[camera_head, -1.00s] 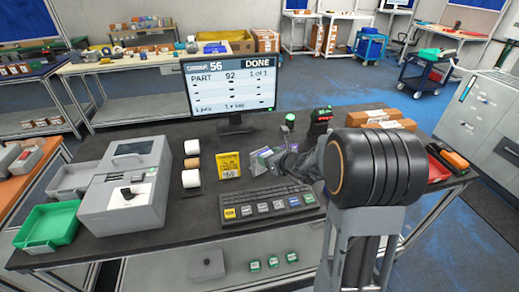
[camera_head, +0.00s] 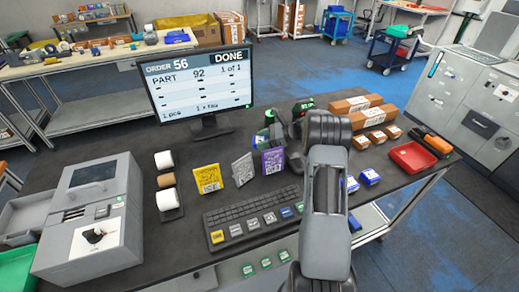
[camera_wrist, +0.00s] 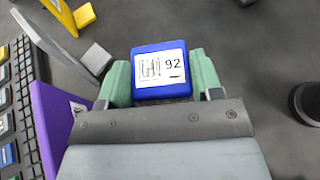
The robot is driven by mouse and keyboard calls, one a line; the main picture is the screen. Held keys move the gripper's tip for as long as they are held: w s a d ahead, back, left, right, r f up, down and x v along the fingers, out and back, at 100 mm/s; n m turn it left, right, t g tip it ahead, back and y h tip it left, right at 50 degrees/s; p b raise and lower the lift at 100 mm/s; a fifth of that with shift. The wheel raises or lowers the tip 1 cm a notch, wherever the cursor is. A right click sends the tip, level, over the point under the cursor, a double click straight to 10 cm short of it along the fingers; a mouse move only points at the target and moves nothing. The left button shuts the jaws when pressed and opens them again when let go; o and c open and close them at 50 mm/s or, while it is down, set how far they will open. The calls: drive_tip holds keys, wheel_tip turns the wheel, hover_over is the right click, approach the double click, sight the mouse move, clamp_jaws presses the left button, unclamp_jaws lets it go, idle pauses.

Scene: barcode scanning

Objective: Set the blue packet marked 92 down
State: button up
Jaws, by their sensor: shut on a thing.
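The blue packet marked 92 (camera_wrist: 160,86) shows in the wrist view, its white label facing the camera. My gripper (camera_wrist: 161,76) is shut on it, with a green pad against each side. Dark tabletop (camera_wrist: 215,30) shows around and beyond the packet; I cannot tell how high above it the packet is. In the head view, my arm hides the gripper's fingers and the held packet. The monitor (camera_head: 199,85) reads order 56, part 92, 1 of 1, DONE.
Yellow (camera_head: 207,179), grey (camera_head: 243,169) and purple (camera_head: 272,160) stands are behind the keyboard (camera_head: 245,208). Other blue packets (camera_head: 370,176) lie right of my arm, near a red tray (camera_head: 412,157) and brown boxes (camera_head: 375,117). A grey machine (camera_head: 92,220) stands left.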

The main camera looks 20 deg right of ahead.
drive_tip(key=shift+f+p, duration=0.35)
drive_tip(key=shift+f, duration=2.1)
drive_tip(key=shift+f, duration=0.2)
drive_tip(key=o, duration=1)
